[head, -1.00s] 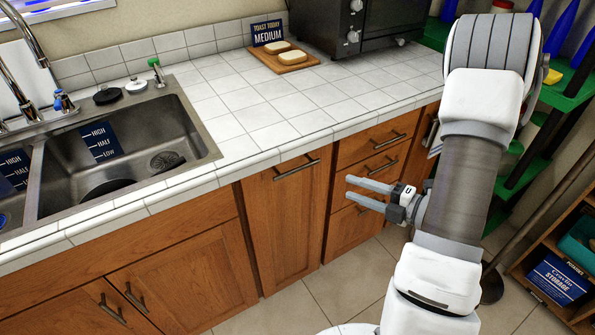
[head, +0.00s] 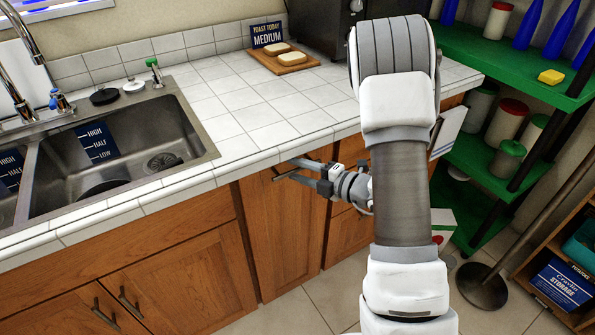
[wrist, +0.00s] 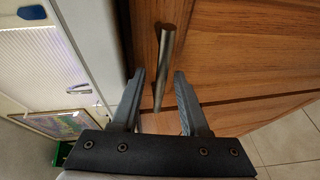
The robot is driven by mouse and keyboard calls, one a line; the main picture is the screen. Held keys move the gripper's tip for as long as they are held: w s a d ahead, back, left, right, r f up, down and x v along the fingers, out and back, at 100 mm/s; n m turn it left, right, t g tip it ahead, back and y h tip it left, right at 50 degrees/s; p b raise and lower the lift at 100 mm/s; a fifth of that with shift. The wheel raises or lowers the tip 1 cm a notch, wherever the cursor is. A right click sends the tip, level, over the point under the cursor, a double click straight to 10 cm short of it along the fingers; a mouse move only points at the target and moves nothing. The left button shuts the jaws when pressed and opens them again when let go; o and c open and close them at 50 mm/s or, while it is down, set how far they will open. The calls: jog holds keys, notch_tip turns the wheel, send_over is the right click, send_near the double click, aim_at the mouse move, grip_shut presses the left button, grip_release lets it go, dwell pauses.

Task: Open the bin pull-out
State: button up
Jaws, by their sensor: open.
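The wooden pull-out front (head: 268,235) stands closed below the counter, between the sink doors and the drawers. Its metal bar handle (wrist: 165,62) lies near the top of the front and is partly covered by my gripper in the head view. My gripper (head: 293,171) is at this handle with its fingers pointing left. In the wrist view my gripper (wrist: 159,78) is open, and the bar's near end lies between the two fingers with gaps on both sides. I cannot tell whether a finger touches it.
The tiled counter edge (head: 265,157) runs just above my gripper. Drawers lie right of the front, partly behind my arm. Green shelves (head: 490,165) and a round-based stand (head: 481,287) are on the right. The floor (head: 290,310) before the front is clear.

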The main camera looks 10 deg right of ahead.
grip_shut()
dwell(1.5)
